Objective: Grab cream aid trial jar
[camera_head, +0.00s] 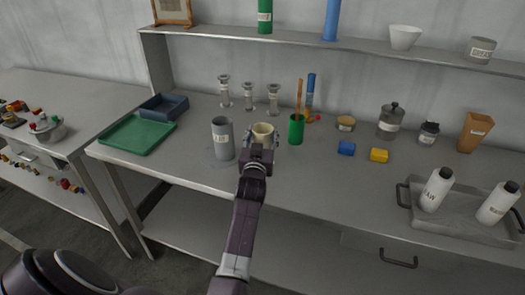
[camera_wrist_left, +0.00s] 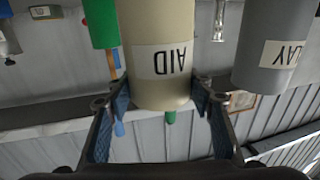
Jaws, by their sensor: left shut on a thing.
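The cream jar (camera_head: 263,131) stands upright near the middle of the grey bench, just right of a grey jar (camera_head: 222,140). In the left wrist view, which looks upside down, the cream jar (camera_wrist_left: 158,85) carries a white label reading AID. My left gripper (camera_head: 261,145) is shut on the cream jar, with a finger on each side of it. In the left wrist view the gripper (camera_wrist_left: 160,101) frames the jar's rim end. I cannot tell whether the jar's base touches the bench. My right gripper is not in view.
A green cup with sticks (camera_head: 296,130) stands close to the right of the cream jar. Behind are several small clear stands (camera_head: 249,96). A green tray (camera_head: 138,134) is at left; a grey tray with white bottles (camera_head: 462,222) is at right. The bench front between is clear.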

